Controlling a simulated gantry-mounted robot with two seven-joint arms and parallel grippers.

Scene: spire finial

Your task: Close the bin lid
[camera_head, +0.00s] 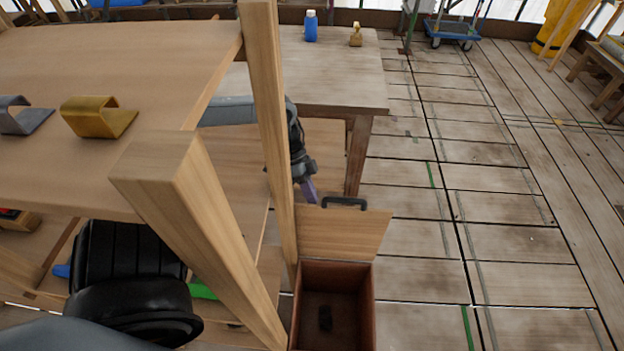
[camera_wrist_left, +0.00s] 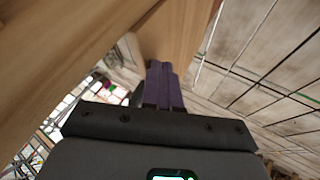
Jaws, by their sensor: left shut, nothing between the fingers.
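My left gripper (camera_head: 309,190), with purple fingers, is shut and empty just left of the lid, near the handle. I cannot tell if it touches the lid. In the left wrist view the shut fingers (camera_wrist_left: 162,85) point past a wooden surface. My right gripper is not in view.
A wooden shelf post (camera_head: 268,120) stands close to my left arm. Shelves with two metal clips (camera_head: 98,116) fill the left. A table (camera_head: 335,80) with a blue bottle (camera_head: 311,26) stands behind. The floor right of the bin (camera_head: 470,250) is clear.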

